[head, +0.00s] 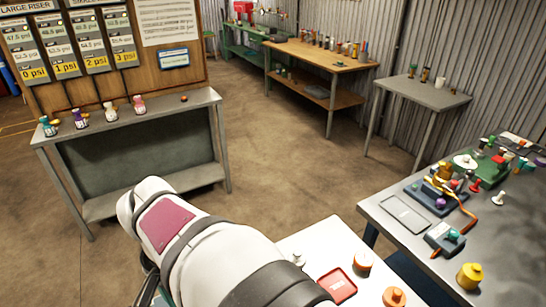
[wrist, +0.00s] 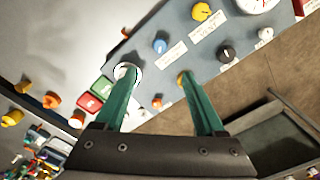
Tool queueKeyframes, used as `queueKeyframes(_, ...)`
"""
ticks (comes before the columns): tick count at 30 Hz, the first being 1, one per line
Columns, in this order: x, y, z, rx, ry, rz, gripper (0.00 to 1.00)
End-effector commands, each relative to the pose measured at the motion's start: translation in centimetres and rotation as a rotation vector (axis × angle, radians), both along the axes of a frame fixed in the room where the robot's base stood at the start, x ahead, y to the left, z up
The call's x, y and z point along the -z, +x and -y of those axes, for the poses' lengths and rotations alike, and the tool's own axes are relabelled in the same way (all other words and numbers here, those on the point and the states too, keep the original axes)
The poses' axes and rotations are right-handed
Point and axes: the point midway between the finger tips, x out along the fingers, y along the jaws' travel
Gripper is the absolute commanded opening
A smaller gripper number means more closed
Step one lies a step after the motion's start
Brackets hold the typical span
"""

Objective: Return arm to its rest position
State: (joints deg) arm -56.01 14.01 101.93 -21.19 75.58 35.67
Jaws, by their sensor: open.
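My gripper (wrist: 157,76) shows in the wrist view as two green fingers, spread apart with nothing held between them. The fingers reach over a blue-grey control panel (wrist: 185,60). The left fingertip overlaps a white-ringed round fitting (wrist: 122,70) in the picture; I cannot tell whether it touches. The right fingertip lies over the panel between a blue knob (wrist: 160,45) and a black knob (wrist: 227,54). In the head view my white arm fills the lower middle, and my gripper cannot be made out there.
In the head view, a white table (head: 318,243) holds a red tray (head: 338,286) and orange pieces. A grey bench (head: 400,220) with devices stands right. A shelf with bottles (head: 140,105) stands left. Open floor lies between.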

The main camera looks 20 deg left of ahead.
Motion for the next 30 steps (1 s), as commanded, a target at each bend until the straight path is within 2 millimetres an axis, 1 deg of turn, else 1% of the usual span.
queueKeyframes(3, 0.0, 0.0, 0.1, 0.002, 0.0, 0.0, 0.72)
queueKeyframes(4, -0.1, 0.2, 0.5, 0.008, 0.001, -0.001, 0.72)
queueKeyframes(5, -0.3, 0.5, 1.3, 0.02, 0.004, -0.003, 0.72)
queueKeyframes(7, -1.1, 1.6, 5.2, 0.075, 0.013, -0.015, 0.72)
queueKeyframes(8, -1.5, 1.9, 7.7, 0.109, 0.019, -0.022, 0.72)
queueKeyframes(9, -2.0, 1.9, 11.4, 0.16, 0.033, -0.032, 0.72)
queueKeyframes(10, -2.2, 1.5, 14.2, 0.2, 0.043, -0.039, 0.72)
queueKeyframes(11, -2.2, 0.8, 16.8, 0.238, 0.056, -0.046, 0.72)
queueKeyframes(12, -2.1, -0.5, 19.9, 0.291, 0.074, -0.053, 0.72)
queueKeyframes(13, -1.8, -1.6, 21.8, 0.328, 0.088, -0.057, 0.72)
queueKeyframes(15, -1.0, -4.3, 24.8, 0.395, 0.116, -0.059, 0.72)
queueKeyframes(18, 0.0, -6.8, 26.6, 0.452, 0.144, -0.058, 0.72)
queueKeyframes(20, 0.4, -7.5, 26.9, 0.465, 0.151, -0.056, 0.72)
queueKeyframes(22, 0.5, -7.7, 27.0, 0.469, 0.153, -0.057, 0.72)
queueKeyframes(30, 0.5, -7.7, 27.0, 0.467, 0.152, -0.057, 0.72)
